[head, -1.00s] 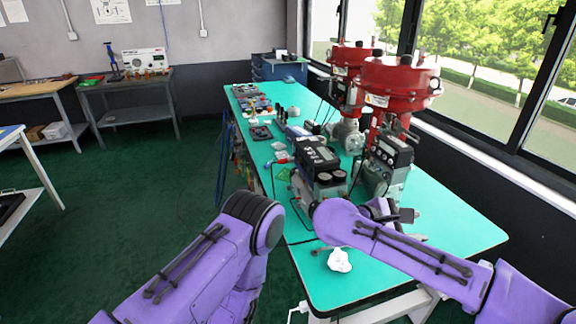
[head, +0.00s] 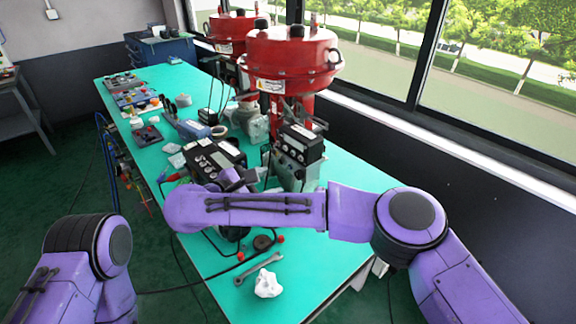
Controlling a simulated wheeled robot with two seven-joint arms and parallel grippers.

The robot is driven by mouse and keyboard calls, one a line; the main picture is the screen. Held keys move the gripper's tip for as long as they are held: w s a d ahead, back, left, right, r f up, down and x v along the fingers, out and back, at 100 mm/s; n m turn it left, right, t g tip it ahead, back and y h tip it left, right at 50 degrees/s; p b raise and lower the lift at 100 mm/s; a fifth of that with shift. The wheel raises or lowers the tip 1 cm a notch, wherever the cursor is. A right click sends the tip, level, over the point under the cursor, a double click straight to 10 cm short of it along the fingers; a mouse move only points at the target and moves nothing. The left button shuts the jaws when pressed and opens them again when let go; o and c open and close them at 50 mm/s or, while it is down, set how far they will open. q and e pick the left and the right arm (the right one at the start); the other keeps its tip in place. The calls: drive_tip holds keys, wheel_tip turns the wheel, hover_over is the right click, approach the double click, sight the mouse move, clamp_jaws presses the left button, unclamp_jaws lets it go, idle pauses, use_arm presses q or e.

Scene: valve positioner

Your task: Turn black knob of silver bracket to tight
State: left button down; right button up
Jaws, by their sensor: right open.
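A red valve actuator (head: 290,60) stands on the green table, with a grey-and-black positioner unit (head: 299,150) at its front. The silver bracket and its black knob are too small or hidden to make out for certain around this unit.
A black control box (head: 214,158) stands left of the positioner. A wrench (head: 257,269) and a crumpled white cloth (head: 268,284) lie near the front of the green table (head: 325,262). A second red actuator (head: 228,30) stands behind. Cables run along the table's left side.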

sight(298, 177)
use_arm(q)
wheel_tip(298, 177, up, 3)
drive_tip(key=s+p, duration=0.2)
drive_tip(key=s, duration=0.1)
use_arm(e)
drive_tip(key=x, duration=0.5)
drive_tip(key=s+d+x, duration=0.1)
drive_tip(key=x, duration=0.2)
drive_tip(key=shift+w+d, duration=0.15)
drive_tip(key=shift+w, duration=0.1)
drive_tip(key=shift+s+r, duration=0.15)
drive_tip(key=shift+s, duration=0.1)
drive_tip(key=shift+c, duration=0.9)
drive_tip(key=shift+s+r, duration=0.15)
drive_tip(key=shift+s, duration=0.05)
drive_tip(key=c, duration=0.5)
clamp_jaws()
drive_tip(key=f+m+t+b, duration=0.1)
drive_tip(key=b, duration=0.6)
drive_tip(key=shift+s+d+f+m, duration=0.1)
drive_tip(key=shift+m, duration=0.2)
drive_tip(key=shift+b, duration=0.4)
drive_tip(key=shift+r, duration=0.25)
use_arm(q)
wheel_tip(298, 177, down, 8)
drive_tip(key=shift+w+f, duration=0.15)
drive_tip(key=shift+w, duration=0.2)
use_arm(e)
drive_tip(key=shift+r, duration=0.15)
